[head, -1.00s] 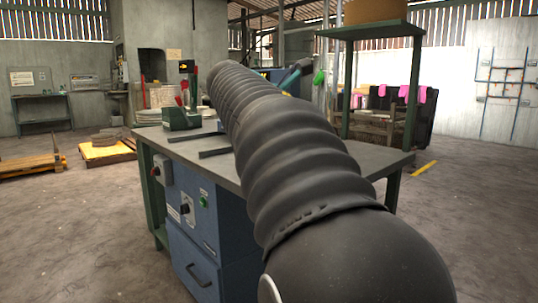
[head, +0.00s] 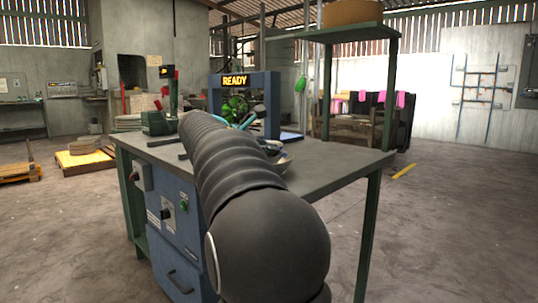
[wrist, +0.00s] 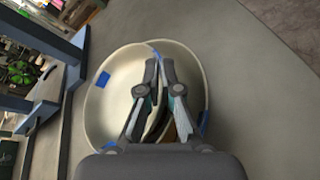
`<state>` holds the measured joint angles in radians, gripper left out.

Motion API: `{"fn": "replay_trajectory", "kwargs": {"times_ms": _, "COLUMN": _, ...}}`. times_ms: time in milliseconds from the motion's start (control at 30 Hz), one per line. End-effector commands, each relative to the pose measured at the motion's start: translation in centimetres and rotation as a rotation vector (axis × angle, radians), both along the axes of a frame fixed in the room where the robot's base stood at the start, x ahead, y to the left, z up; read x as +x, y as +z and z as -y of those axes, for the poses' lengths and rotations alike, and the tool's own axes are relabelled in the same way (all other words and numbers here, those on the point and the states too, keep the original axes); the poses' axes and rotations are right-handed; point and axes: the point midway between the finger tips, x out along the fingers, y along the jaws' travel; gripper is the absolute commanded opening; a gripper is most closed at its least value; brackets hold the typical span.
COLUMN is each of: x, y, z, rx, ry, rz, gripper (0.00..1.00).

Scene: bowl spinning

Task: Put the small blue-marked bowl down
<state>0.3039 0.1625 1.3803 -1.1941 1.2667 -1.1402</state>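In the wrist view two pale, shallow bowls overlap below my gripper (wrist: 159,64). The left bowl (wrist: 112,112) has a blue mark on its inner wall. The right bowl (wrist: 194,76) has a blue mark at its right rim, and another blue patch shows by the fingertips. My fingers are close together with bowl wall between them; they look shut on a blue-marked bowl, though the overlap makes it hard to tell which. In the head view the bowls (head: 281,164) show at the tabletop behind my arm, which hides most of them and much of my gripper.
The grey bench (head: 330,168) has free top to the right of the bowls. A blue frame with a lit READY sign (head: 236,81) and a green wheel-like part (head: 235,105) stands behind. A green device (head: 158,122) sits at the left end.

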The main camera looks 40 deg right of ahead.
Motion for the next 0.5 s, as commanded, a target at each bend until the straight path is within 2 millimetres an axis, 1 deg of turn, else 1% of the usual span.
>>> {"fn": "replay_trajectory", "kwargs": {"times_ms": 33, "x": -0.04, "y": -0.29, "z": -0.01, "rx": -0.001, "ry": 0.000, "rz": 0.001, "gripper": 0.00}}
{"fn": "replay_trajectory", "kwargs": {"times_ms": 200, "x": -0.01, "y": -0.23, "z": -0.01, "rx": 0.000, "ry": 0.000, "rz": 0.002, "gripper": 0.00}}
{"fn": "replay_trajectory", "kwargs": {"times_ms": 267, "x": 0.00, "y": -0.26, "z": -0.01, "rx": 0.000, "ry": 0.001, "rz": 0.001, "gripper": 0.15}}
{"fn": "replay_trajectory", "kwargs": {"times_ms": 300, "x": -0.01, "y": -0.27, "z": -0.01, "rx": 0.000, "ry": 0.001, "rz": 0.001, "gripper": 0.25}}
{"fn": "replay_trajectory", "kwargs": {"times_ms": 333, "x": -0.01, "y": -0.27, "z": -0.01, "rx": 0.000, "ry": 0.001, "rz": 0.001, "gripper": 0.31}}
{"fn": "replay_trajectory", "kwargs": {"times_ms": 500, "x": -0.01, "y": -0.28, "z": -0.02, "rx": 0.000, "ry": 0.001, "rz": 0.001, "gripper": 0.31}}
